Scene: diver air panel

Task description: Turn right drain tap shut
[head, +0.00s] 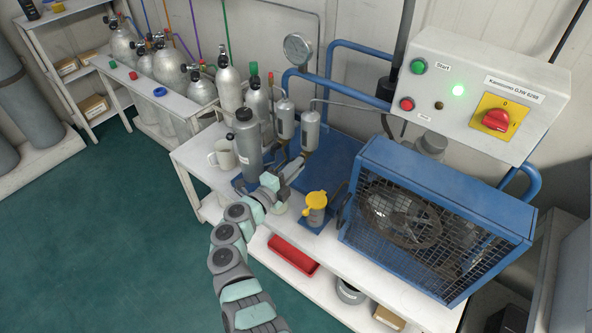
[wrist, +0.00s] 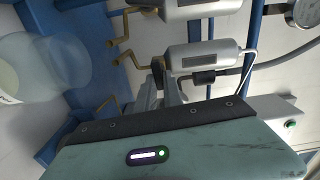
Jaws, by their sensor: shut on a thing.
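Two grey upright canisters stand side by side at the back of the bench: the left canister (head: 285,119) and the right canister (head: 310,131). In the wrist view they lie sideways, the left one (wrist: 190,8) above and the right one (wrist: 203,55) below, with bent brass pipes (wrist: 122,57) at their lower ends. My gripper (head: 297,165) is just below the right canister. In the wrist view its fingers (wrist: 158,82) are close together at that canister's lower end, shut on the right drain tap. The tap is mostly hidden by the fingers, so its angle cannot be told.
A grey bottle (head: 247,145) and white mug (head: 222,154) stand left of my gripper. A clear jar (wrist: 40,72) is near my gripper. The control box (head: 480,90) hangs above.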

